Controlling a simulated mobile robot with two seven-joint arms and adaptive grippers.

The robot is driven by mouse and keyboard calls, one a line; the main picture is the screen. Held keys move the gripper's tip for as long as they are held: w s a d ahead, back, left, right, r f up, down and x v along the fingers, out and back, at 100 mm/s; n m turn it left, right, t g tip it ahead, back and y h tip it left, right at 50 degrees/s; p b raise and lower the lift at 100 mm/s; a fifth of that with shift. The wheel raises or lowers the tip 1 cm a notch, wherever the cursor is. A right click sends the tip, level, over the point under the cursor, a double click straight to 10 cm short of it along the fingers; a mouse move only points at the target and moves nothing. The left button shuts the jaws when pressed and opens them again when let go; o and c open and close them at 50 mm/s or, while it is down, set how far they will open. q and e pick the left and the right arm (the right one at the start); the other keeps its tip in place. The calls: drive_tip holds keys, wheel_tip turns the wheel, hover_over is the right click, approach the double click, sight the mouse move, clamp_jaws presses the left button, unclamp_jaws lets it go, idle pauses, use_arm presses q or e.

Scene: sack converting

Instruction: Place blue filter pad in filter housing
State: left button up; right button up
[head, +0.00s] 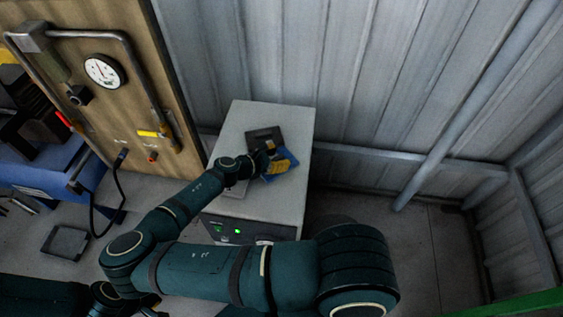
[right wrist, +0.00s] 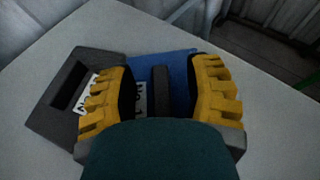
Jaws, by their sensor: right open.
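The blue filter pad (head: 291,162) lies on top of the grey cabinet, beside the dark housing (head: 262,136). In the right wrist view the pad (right wrist: 180,62) shows between and beyond my yellow fingers, with an upright dark bar on it or in front of it. The dark housing (right wrist: 62,110) there has a rectangular slot and a white label partly hidden by a finger. My right gripper (head: 277,166) is open over the pad, with its fingers apart on either side. I cannot tell whether they touch it. Part of my left gripper (head: 150,303) shows at the bottom edge.
The grey cabinet (head: 238,130) has a front panel with green lights. A wooden board (head: 120,110) with a gauge and pipes stands to the left, near a blue bench (head: 45,178). A dark tray (head: 65,241) lies at lower left. Corrugated walls close off the back.

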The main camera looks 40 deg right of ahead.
drive_tip(key=shift+d+f, duration=0.1)
drive_tip(key=shift+d, duration=0.2)
drive_tip(key=shift+a, duration=0.1)
drive_tip(key=shift+c, duration=0.4)
clamp_jaws()
